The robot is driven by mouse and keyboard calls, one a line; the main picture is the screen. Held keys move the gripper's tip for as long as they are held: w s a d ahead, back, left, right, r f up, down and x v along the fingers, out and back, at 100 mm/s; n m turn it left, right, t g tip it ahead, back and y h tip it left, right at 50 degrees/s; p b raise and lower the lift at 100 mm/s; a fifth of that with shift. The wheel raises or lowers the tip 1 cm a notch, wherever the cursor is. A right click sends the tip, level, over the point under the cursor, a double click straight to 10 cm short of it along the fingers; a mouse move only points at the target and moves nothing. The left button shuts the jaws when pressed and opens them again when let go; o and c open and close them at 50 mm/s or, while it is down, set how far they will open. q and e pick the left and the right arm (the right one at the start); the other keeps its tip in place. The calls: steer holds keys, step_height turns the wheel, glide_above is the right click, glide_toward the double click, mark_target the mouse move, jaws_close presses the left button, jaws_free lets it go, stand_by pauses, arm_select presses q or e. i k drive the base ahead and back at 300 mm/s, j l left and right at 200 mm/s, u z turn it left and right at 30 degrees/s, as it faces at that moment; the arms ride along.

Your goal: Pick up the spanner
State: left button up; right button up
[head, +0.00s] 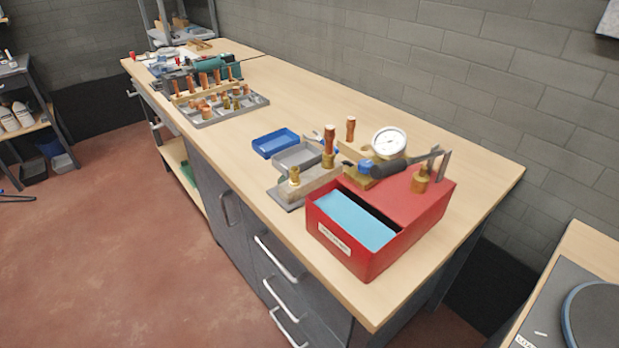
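A spanner-like tool (395,165) with a dark handle and a metal jaw at its right end lies across the far side of the red box (428,202), near the pressure gauge. I take it to be the spanner, but its details are small. A blue piece shows at its left end. The box has a light blue insert (353,215) and a white label on its front. Neither of my grippers is in view.
A round white gauge (388,142), copper and brass fittings, a grey tray (298,158) and a blue tray (275,144) crowd around the tool. A fittings rack (222,108) stands farther left. The wooden bench (340,95) is clear toward the wall; open floor lies at left.

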mark_target(319, 139)
steer(key=i+j, duration=0.2)
steer(key=i+j+z, duration=0.15)
steer(key=j, duration=0.3)
steer(key=i+j, duration=0.25)
steer(key=j+z, duration=0.05)
steer(key=j, duration=0.05)
